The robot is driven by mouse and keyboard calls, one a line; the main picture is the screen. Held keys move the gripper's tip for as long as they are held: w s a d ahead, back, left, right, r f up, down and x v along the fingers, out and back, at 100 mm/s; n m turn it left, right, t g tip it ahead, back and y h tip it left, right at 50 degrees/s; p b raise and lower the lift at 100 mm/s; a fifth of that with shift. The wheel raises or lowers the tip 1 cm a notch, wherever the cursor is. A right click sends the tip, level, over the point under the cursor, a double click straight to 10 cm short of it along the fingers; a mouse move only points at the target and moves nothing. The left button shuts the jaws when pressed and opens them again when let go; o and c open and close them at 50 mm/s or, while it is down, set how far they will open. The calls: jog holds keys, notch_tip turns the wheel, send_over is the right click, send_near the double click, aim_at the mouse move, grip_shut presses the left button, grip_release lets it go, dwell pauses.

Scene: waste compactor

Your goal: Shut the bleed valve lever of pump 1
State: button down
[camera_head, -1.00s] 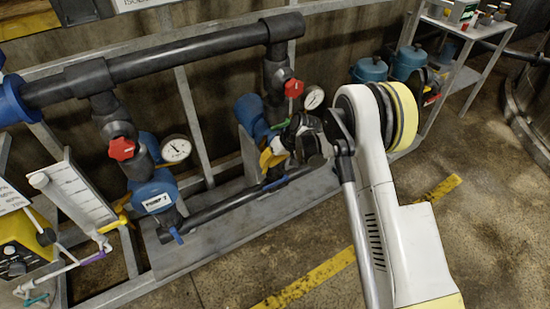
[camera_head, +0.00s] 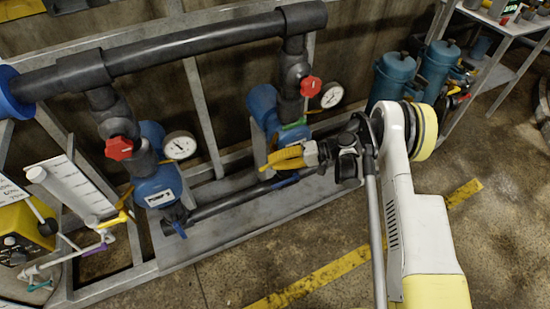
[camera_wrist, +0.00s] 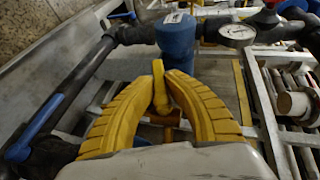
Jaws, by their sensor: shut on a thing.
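My gripper (camera_head: 268,163) is in front of the right-hand blue pump (camera_head: 263,105), with its yellow ridged fingers pointing left. In the wrist view, the fingers close from both sides on a slim yellow lever (camera_wrist: 159,82) that stands up between the fingertips. The lever is just below the blue pump body (camera_wrist: 175,38). In the head view my gripper hides this lever. The left-hand pump (camera_head: 157,186) has a white label, too blurred to read its number surely, and a yellow lever (camera_head: 121,216) beside it.
Red valve handles (camera_head: 119,148) (camera_head: 310,86) and round gauges (camera_head: 180,146) (camera_head: 332,95) sit above the pumps. A black pipe (camera_head: 225,203) runs low between them. Blue canisters (camera_head: 392,78) stand at right. The floor in front (camera_head: 330,235) is clear.

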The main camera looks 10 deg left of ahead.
jog(key=shift+a+r+m+y, duration=0.1)
jog(key=shift+r+m+y, duration=0.25)
jog(key=shift+y, duration=0.45)
jog(key=c, duration=1.4)
grip_release()
jog(key=shift+s, duration=0.1)
jog(key=v, duration=1.2)
jog(key=shift+f, duration=0.15)
